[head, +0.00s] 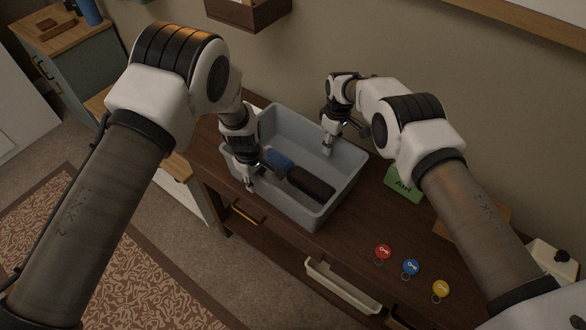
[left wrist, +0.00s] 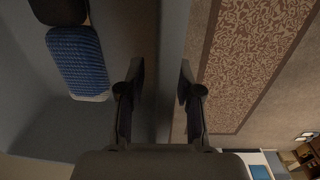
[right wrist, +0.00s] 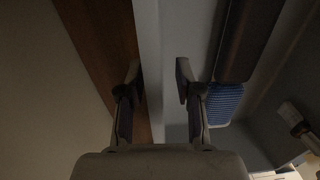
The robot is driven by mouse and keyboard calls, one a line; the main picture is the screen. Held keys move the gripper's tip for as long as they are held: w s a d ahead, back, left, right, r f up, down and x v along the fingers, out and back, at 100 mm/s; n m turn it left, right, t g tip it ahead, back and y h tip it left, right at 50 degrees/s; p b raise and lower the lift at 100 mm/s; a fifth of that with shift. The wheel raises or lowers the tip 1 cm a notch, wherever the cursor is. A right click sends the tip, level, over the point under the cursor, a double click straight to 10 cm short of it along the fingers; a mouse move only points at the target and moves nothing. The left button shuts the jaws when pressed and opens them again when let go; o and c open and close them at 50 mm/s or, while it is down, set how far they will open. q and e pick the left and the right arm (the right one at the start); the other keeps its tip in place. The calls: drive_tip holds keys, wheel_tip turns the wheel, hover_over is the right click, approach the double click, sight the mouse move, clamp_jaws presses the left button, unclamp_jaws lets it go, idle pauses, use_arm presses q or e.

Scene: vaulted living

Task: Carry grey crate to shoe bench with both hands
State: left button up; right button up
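The grey crate (head: 347,178) stands on a dark wooden table (head: 270,236). It holds a blue ribbed item (head: 279,158) and a dark oblong item (head: 311,183). My left gripper (head: 262,178) is open at the crate's left side; in the left wrist view its fingers (left wrist: 160,88) stand on either side of the crate wall (left wrist: 171,60). My right gripper (head: 344,138) is open at the far right side; in the right wrist view its fingers (right wrist: 160,85) straddle the other wall (right wrist: 149,50). Both show gaps at the wall. I cannot clearly identify the shoe bench.
Red (head: 383,251), blue (head: 411,267) and yellow (head: 440,288) key tags and a green card (head: 402,188) lie right of the crate. A light-wood-topped low unit (head: 179,168) stands left of the table, partly hidden by my left arm. A patterned rug (head: 60,235) covers the floor.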

use_arm(q)
clamp_jaws()
use_arm(e)
clamp_jaws()
